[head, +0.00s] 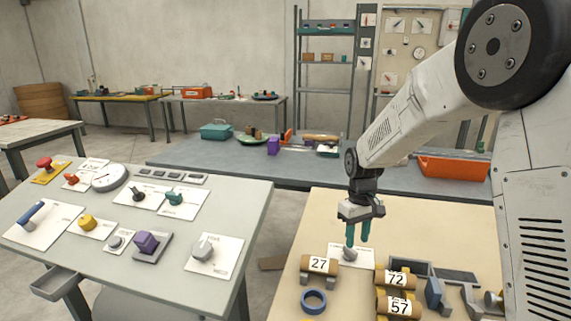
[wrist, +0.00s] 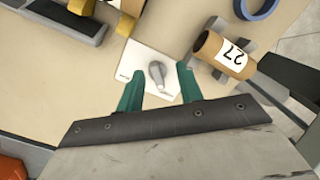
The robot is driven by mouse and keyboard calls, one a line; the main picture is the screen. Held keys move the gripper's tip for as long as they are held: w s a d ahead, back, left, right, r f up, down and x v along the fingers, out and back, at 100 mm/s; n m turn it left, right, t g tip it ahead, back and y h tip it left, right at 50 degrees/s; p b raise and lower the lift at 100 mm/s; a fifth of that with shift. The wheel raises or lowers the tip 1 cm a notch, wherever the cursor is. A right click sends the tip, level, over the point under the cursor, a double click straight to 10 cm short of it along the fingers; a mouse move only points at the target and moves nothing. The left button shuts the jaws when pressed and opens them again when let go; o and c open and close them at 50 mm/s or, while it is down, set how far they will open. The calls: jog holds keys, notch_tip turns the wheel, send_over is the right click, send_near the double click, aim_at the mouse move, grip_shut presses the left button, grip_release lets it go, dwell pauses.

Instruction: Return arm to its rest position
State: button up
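My gripper (head: 357,236) hangs over the beige table, its two green fingers pointing down. In the wrist view the fingers of my gripper (wrist: 158,88) are apart, with nothing between them. Below them lies a white plate with a grey knob (wrist: 157,75); the same grey knob (head: 349,254) shows just under the fingertips in the head view. I cannot tell whether the fingertips touch anything. My arm reaches down to the left from the upper right of the head view.
Rolls marked 72 (head: 397,279) and 57 (head: 399,306) lie to the right. A sloped control panel (head: 120,262) with knobs is at left. An orange bin (head: 454,168) sits on the grey table behind.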

jog(key=s+d+r+m+t, duration=0.1)
jog(key=s+r, duration=0.4)
jog(key=s, duration=0.6)
jog(key=s+d+r+m, duration=0.1)
jog(key=s+r, duration=0.5)
jog(key=s, duration=0.6)
jog(key=s+d+r+m+t, duration=0.1)
jog(key=s+r, duration=0.4)
jog(key=s, duration=0.6)
jog(key=shift+s+r+m+t, duration=0.2)
jog(key=shift+s+m+t, duration=0.15)
jog(key=shift+m, duration=0.35)
jog(key=shift+s+a, duration=0.1)
